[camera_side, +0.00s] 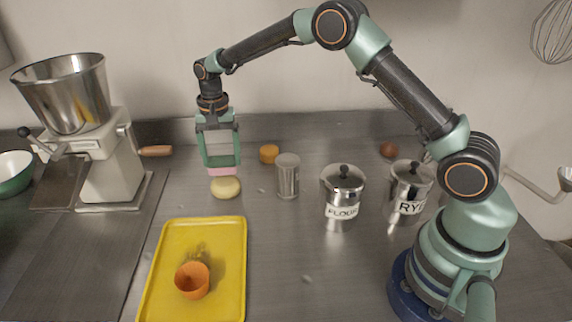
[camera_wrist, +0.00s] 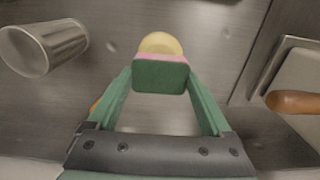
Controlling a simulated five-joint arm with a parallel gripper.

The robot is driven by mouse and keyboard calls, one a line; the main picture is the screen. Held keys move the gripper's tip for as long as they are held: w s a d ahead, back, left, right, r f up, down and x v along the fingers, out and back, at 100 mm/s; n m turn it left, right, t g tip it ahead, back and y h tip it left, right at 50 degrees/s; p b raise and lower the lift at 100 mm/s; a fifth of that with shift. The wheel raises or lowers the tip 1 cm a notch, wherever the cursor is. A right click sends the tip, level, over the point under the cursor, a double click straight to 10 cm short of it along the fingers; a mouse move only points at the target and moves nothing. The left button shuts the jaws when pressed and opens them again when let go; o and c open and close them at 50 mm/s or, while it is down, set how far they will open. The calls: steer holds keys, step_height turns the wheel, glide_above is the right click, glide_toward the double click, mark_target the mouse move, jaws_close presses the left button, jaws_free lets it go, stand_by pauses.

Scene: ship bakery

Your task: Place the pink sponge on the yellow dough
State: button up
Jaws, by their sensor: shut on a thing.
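The pink sponge (camera_side: 222,171) is held at the lower end of my gripper (camera_side: 221,163), which points down. In the wrist view my gripper (camera_wrist: 161,80) has its two fingers on either side of the sponge; a dark green face (camera_wrist: 160,76) is toward the camera, with a thin pink edge (camera_wrist: 162,57) beyond it. The yellow dough (camera_side: 226,188) is a pale round lump on the steel counter, just below the sponge in the side view. It also shows in the wrist view (camera_wrist: 160,43), partly hidden by the sponge. I cannot tell whether they touch.
A metal shaker (camera_side: 288,177) and a small orange piece (camera_side: 269,154) stand to the right of the dough. Flour (camera_side: 342,190) and rye (camera_side: 409,188) canisters are farther right. A mixer (camera_side: 105,170) stands left.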

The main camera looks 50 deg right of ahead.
mark_target(222, 160)
steer(key=shift+f, duration=1.35)
steer(key=shift+f, duration=0.1)
steer(key=o, duration=1.1)
steer(key=shift+c, duration=0.2)
steer(key=s+d+r+n+t, duration=0.1)
steer(key=s+r, duration=0.1)
steer(key=r, duration=0.7)
steer(key=s+d+r+n, duration=0.1)
steer(key=s+r, duration=0.2)
steer(key=r, duration=0.7)
steer(key=s+d+n+t, duration=0.3)
steer(key=s+n, duration=0.4)
steer(key=s, duration=1.2)
steer(key=shift+s+t, duration=0.2)
steer(key=shift+t, duration=0.6)
